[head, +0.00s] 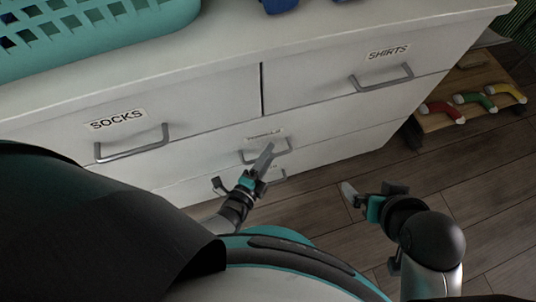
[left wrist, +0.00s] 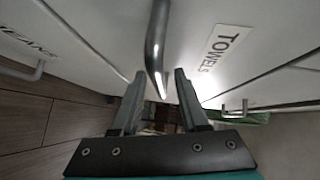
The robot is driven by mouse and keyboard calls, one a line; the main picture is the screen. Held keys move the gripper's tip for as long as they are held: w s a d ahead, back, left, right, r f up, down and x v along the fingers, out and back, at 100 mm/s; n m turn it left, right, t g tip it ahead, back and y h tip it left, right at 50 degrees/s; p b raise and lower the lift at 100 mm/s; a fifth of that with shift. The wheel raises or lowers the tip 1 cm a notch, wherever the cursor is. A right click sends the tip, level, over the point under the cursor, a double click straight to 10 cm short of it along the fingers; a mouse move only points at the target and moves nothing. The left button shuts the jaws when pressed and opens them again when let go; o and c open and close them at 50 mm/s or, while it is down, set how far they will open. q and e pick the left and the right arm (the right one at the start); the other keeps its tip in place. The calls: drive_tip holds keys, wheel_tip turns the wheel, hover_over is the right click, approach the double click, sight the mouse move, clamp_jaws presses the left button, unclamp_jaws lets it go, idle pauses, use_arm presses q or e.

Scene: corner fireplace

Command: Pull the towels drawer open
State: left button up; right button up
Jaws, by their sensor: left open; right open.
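The towels drawer (head: 225,140) is the wide one below the socks and shirts drawers, and its front looks flush with the white dresser. Its label is partly covered in the head view; the TOWELS label (left wrist: 226,50) reads clearly in the left wrist view. Its grey bar handle (head: 284,153) is partly hidden by my left gripper (head: 265,163). In the left wrist view the handle (left wrist: 156,40) reaches down between the two open fingers; whether they touch it I cannot tell. My right gripper (head: 355,197) is open and empty above the floor, right of the handle.
The socks handle (head: 132,146) and shirts handle (head: 382,82) stick out above. Another handle (head: 278,177) lies below. A teal basket (head: 90,35) stands on the dresser top. A wooden rack with coloured pieces (head: 470,95) stands at right. The wooden floor (head: 490,190) is clear at right.

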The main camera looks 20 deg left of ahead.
use_arm(q)
clamp_jaws()
idle(1.3)
